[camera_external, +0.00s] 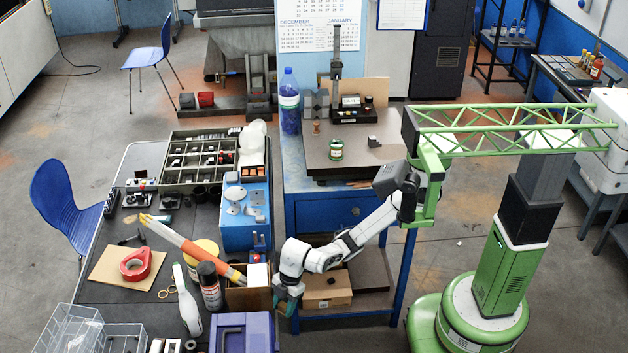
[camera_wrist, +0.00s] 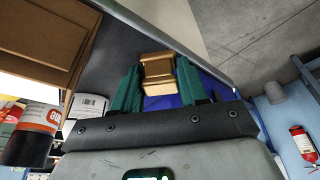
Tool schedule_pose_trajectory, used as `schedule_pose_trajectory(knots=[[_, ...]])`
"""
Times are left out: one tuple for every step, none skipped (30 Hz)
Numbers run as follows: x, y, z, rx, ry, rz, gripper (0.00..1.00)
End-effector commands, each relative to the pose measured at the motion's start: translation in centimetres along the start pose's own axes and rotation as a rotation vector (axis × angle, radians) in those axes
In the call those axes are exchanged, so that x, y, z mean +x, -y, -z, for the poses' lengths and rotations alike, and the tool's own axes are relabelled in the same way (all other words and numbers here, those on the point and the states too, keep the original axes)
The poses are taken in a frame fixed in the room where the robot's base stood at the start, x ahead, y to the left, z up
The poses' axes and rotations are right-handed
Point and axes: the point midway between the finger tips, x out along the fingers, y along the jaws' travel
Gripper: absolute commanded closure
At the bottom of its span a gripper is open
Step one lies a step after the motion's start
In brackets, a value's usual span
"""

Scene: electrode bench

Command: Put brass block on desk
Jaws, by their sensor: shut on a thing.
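A gold-coloured brass block (camera_wrist: 157,72) sits between the green fingers of my gripper (camera_wrist: 157,82) in the wrist view. The fingers are shut on its sides. In the external view my gripper (camera_external: 289,297) hangs at the right edge of the dark desk (camera_external: 146,156), beside a brown box (camera_external: 258,299). The block cannot be made out there. Whether the block touches the desk cannot be told.
A blue bench (camera_external: 325,208) stands to the right.

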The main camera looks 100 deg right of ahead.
Motion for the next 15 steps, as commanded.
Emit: schedule_pose_trajectory(knots=[[-1.1, -0.3, 0.1, -0.094, -0.007, 0.022, 1.00], [-1.5, -0.3, 0.0, -0.156, -0.007, 0.041, 1.00], [-2.1, -0.4, -0.1, -0.238, -0.009, 0.065, 1.00], [-2.5, -0.4, -0.2, -0.299, -0.010, 0.083, 1.00], [-2.8, -0.5, -0.4, -0.354, -0.010, 0.100, 1.00], [-3.3, -0.5, -0.7, -0.424, -0.011, 0.122, 1.00], [-3.6, -0.7, -0.9, -0.472, -0.012, 0.137, 1.00], [-3.9, -0.7, -1.0, -0.515, -0.013, 0.150, 1.00], [-4.3, -0.8, -1.3, -0.565, -0.014, 0.166, 1.00], [-4.5, -0.9, -1.4, -0.597, -0.015, 0.176, 1.00], [-4.7, -1.0, -1.6, -0.626, -0.016, 0.185, 1.00], [-4.9, -1.1, -1.7, -0.658, -0.016, 0.194, 1.00], [-5.1, -1.1, -1.8, -0.677, -0.017, 0.200, 1.00], [-5.2, -1.2, -1.9, -0.692, -0.017, 0.206, 1.00], [-5.2, -1.2, -2.0, -0.707, -0.017, 0.210, 1.00]])
